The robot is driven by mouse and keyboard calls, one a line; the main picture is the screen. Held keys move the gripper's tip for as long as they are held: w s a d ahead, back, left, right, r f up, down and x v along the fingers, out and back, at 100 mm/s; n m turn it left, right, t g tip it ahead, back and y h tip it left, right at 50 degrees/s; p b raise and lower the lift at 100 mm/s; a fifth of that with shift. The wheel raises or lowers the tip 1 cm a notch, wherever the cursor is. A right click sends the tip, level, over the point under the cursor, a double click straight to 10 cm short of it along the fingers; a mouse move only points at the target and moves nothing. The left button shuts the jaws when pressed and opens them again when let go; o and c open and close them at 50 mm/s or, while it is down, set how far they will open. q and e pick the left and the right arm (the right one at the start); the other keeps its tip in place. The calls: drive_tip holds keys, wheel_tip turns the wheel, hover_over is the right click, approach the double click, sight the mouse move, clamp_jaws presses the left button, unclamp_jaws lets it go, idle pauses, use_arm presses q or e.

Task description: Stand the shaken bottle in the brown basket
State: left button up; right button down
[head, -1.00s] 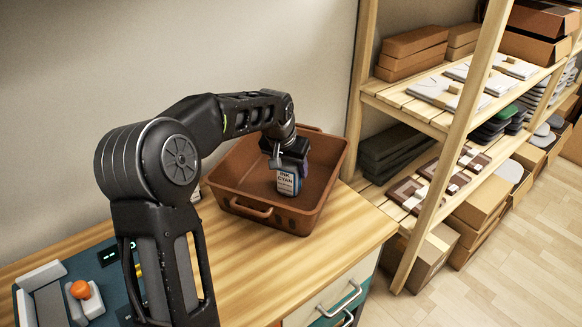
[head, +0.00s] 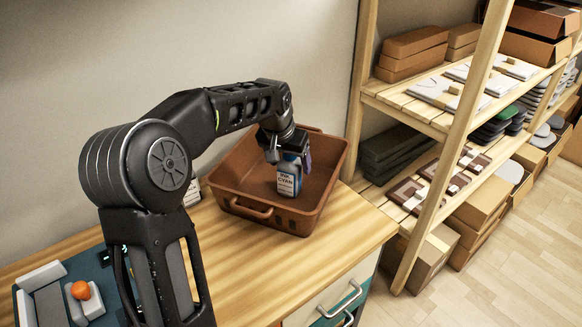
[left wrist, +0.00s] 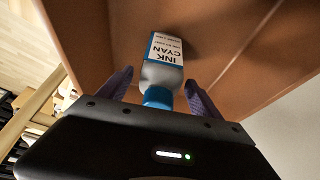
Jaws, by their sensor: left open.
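The cyan ink bottle (head: 288,180) stands upright inside the brown basket (head: 240,178), with its label facing the head camera. My left gripper (head: 288,152) is above it, at the height of the bottle's top. In the left wrist view the bottle (left wrist: 164,62) shows between the two spread fingers of my left gripper (left wrist: 160,88). The fingers are open, with a gap on each side of the bottle. The bottle's top is partly hidden by the gripper body. My right gripper is not in view.
The basket stands on a wooden bench (head: 345,242) against the wall. A wooden shelf (head: 440,125) with boxes and stacks stands to the right. A small white item (head: 192,195) lies beside the basket.

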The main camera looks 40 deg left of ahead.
use_arm(q)
drive_tip(key=v, duration=0.9)
idle(0.6)
